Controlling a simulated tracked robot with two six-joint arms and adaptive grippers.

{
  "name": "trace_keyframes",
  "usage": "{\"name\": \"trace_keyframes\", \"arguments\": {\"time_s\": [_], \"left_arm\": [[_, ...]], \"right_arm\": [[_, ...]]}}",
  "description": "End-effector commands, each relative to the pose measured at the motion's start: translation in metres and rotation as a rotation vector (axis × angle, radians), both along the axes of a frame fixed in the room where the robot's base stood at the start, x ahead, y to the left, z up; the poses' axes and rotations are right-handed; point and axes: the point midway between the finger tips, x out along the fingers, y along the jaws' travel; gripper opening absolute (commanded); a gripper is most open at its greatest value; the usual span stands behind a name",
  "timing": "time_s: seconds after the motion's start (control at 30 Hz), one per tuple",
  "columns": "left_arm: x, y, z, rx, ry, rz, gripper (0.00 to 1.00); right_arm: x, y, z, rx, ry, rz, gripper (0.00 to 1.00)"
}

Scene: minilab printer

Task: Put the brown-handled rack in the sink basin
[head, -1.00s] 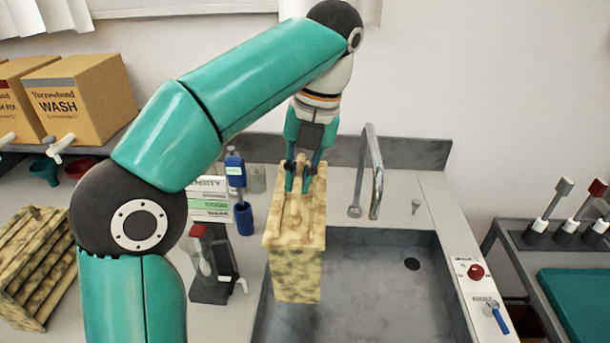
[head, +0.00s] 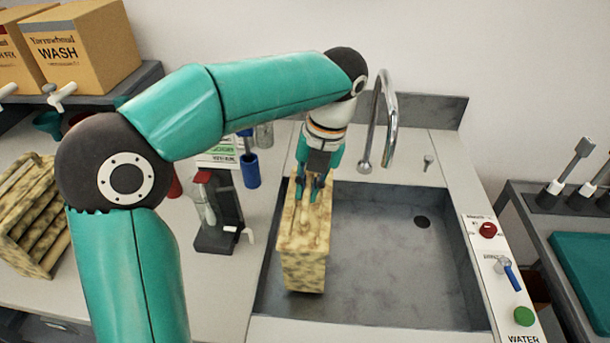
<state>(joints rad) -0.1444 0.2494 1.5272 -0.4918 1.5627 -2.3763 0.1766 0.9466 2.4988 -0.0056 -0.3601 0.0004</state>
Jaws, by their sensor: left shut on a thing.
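My left gripper (head: 308,200) is shut on the top handle of a mottled yellow-brown rack (head: 302,240). The rack hangs upright, lengthwise from front to back, at the left side of the sink basin (head: 385,270). Its lower end appears within the basin's outline, near the left wall. I cannot tell whether it touches the basin floor. The gripper's fingertips hide part of the handle. My right gripper is not in view.
A similar slatted rack (head: 35,225) stands on the counter at the far left. A black dispenser-like stand (head: 222,220) and a blue holder (head: 250,170) are left of the basin. The faucet (head: 388,115) rises behind it. The basin's middle and right are empty.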

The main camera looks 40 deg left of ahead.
Motion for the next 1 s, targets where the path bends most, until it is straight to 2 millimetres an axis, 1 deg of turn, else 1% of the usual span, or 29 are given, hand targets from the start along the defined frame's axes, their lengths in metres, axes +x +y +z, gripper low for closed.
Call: {"name": "trace_keyframes", "arguments": {"time_s": [0.03, 0.13, 0.37, 0.4, 0.53, 0.87, 1.0], "left_arm": [[0.000, 0.001, -0.006, 0.001, -0.001, 0.001, 0.00], [0.000, 0.000, -0.012, 0.001, -0.003, -0.001, 0.00], [0.000, 0.000, -0.013, 0.000, -0.004, 0.000, 0.00], [0.000, 0.000, -0.015, 0.000, 0.000, 0.000, 0.16], [0.000, 0.000, -0.015, 0.000, 0.000, 0.000, 0.38], [0.000, 0.000, -0.014, -0.001, -0.001, 0.001, 0.38], [0.001, -0.001, -0.003, 0.000, -0.003, 0.002, 0.38]], "right_arm": [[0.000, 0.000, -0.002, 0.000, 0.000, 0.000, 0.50], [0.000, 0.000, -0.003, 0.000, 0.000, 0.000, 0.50], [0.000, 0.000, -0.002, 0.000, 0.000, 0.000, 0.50], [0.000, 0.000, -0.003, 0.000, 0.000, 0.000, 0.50], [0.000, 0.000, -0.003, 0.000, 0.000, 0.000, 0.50], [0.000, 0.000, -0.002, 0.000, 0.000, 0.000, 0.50], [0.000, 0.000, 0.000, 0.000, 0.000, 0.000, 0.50]]}}
